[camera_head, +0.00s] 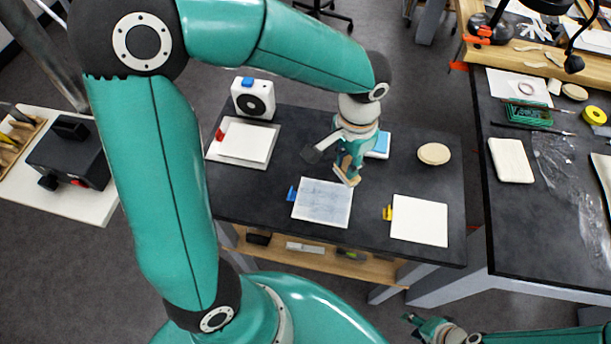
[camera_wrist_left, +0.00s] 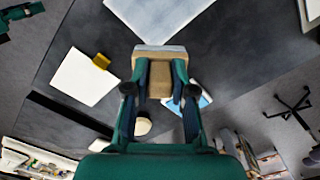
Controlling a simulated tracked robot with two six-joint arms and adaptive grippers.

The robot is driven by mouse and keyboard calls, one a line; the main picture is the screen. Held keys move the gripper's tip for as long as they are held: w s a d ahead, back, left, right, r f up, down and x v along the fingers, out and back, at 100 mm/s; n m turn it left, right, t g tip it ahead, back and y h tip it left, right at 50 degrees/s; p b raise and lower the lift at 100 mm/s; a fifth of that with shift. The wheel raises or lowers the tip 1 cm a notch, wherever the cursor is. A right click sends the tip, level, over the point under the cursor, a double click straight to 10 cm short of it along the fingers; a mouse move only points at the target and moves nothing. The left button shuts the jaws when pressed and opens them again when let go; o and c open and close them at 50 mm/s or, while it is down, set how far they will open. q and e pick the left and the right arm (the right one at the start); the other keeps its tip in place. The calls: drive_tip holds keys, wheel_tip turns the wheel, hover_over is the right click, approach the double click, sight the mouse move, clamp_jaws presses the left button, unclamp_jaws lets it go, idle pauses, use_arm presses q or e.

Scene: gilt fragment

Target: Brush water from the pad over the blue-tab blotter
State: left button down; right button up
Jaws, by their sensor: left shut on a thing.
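The blue-tab blotter (camera_head: 322,203) lies on the dark table, grey-blue and streaked, with its blue tab (camera_head: 291,193) on its left. It also shows at the top of the left wrist view (camera_wrist_left: 158,14). My left gripper (camera_head: 351,162) is shut on a wide wooden brush (camera_wrist_left: 160,80). The brush's pale end (camera_head: 346,181) is at the blotter's upper right corner; I cannot tell whether it touches. The blue pad (camera_head: 380,145) lies behind the gripper, partly hidden, and shows in the left wrist view (camera_wrist_left: 196,101). My right gripper (camera_head: 413,326) looks open and empty, off the table's front.
A yellow-tab blotter (camera_head: 419,220) lies right, a red-tab one (camera_head: 243,141) back left. A round wooden disc (camera_head: 434,154) and a white device (camera_head: 253,99) stand on the table. A second bench (camera_head: 530,230) is at the right.

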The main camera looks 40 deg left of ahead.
use_arm(q)
drive_tip(key=shift+r+p, duration=0.55)
drive_tip(key=shift+r, duration=0.55)
idle(0.3)
